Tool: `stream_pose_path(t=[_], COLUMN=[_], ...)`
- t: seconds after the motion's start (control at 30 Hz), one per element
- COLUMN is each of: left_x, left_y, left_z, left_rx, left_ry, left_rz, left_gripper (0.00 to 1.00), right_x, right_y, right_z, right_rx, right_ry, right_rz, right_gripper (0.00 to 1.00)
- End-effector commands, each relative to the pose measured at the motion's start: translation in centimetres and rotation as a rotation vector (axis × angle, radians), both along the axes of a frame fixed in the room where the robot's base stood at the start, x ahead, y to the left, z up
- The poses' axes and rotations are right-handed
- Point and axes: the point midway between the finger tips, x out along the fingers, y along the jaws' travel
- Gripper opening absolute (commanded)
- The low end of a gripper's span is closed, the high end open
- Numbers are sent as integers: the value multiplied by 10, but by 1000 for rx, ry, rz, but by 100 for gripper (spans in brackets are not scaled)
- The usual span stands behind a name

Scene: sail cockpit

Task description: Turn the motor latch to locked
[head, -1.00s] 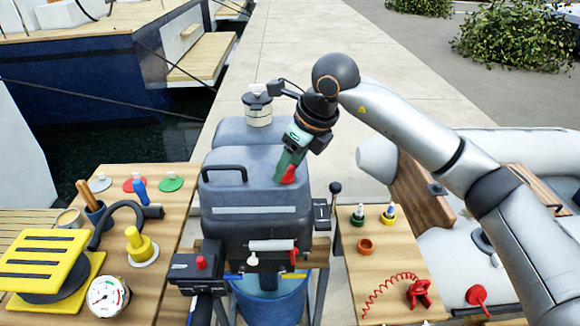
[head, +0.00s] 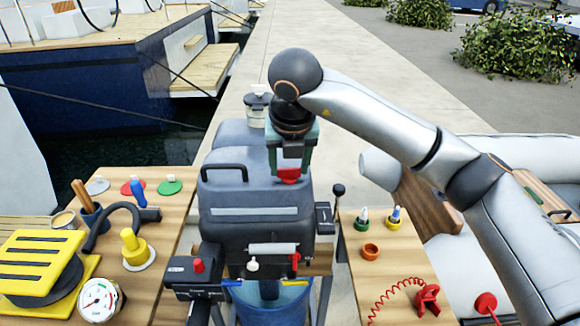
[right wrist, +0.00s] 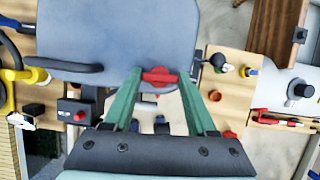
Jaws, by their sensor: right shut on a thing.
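The outboard motor (head: 255,195), with a dark grey cowl, stands upright in the middle of the head view. Its red latch (head: 289,175) is at the upper right of the cowl. My right gripper (head: 289,172) comes down from above and is shut on the latch, with green fingers on either side. In the right wrist view the red latch (right wrist: 160,76) lies crosswise between the fingertips (right wrist: 160,72), against the grey cowl (right wrist: 100,42). The fingers hide part of the latch, and I cannot read any locked mark. My left gripper is not in view.
A wooden table (head: 165,240) at left holds a yellow-black block (head: 40,262), a gauge (head: 99,300) and other parts. A small table (head: 385,275) at right holds bottles and a red coiled cord (head: 400,290). A blue bucket (head: 275,305) is below the motor.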

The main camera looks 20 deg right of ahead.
Motion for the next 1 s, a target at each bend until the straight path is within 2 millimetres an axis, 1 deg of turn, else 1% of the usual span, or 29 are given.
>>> stream_pose_path(t=[0.23, 0.7, 0.73, 1.0], left_x=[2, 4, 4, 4], left_y=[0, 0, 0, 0], left_z=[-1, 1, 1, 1], left_rx=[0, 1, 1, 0], left_ry=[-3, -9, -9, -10], left_rz=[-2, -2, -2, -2], left_gripper=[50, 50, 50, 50], right_x=[0, 0, 0, 0], right_y=[0, 0, 0, 0], right_z=[1, 1, 1, 0], right_rx=[1, 2, 2, 1], right_ry=[-1, 0, 0, 1], right_rz=[-66, -79, -79, -78], right_gripper=[2, 2, 58, 88])
